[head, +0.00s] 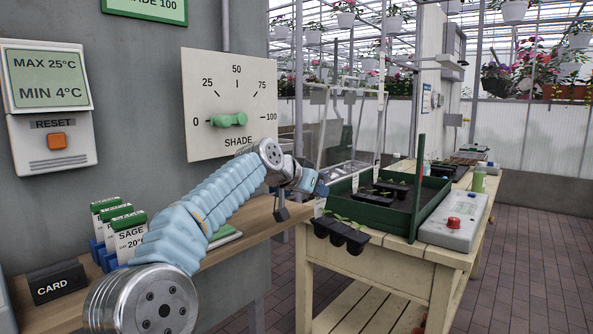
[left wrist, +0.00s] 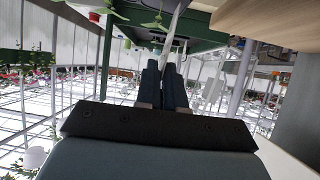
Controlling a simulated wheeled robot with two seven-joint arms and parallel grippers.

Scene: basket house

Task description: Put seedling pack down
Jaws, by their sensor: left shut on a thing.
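A black seedling pack (head: 341,236) with several cells and small green seedlings hangs in the air at the near left corner of the green tray (head: 395,220). A white plant label (head: 318,207) rises from its left end. My left gripper (head: 319,190) is just above that label and is shut on it, so it holds the pack from above. In the left wrist view the two dark fingers (left wrist: 167,68) are together at the white label (left wrist: 176,32), with green leaves beyond. Another dark pack (head: 386,192) sits inside the tray. My right gripper is out of view.
The tray stands on a pale wooden bench (head: 430,250), beside a grey box with a red button (head: 453,223). A wooden shelf (head: 262,222) with seed packets (head: 128,235) runs along the left wall.

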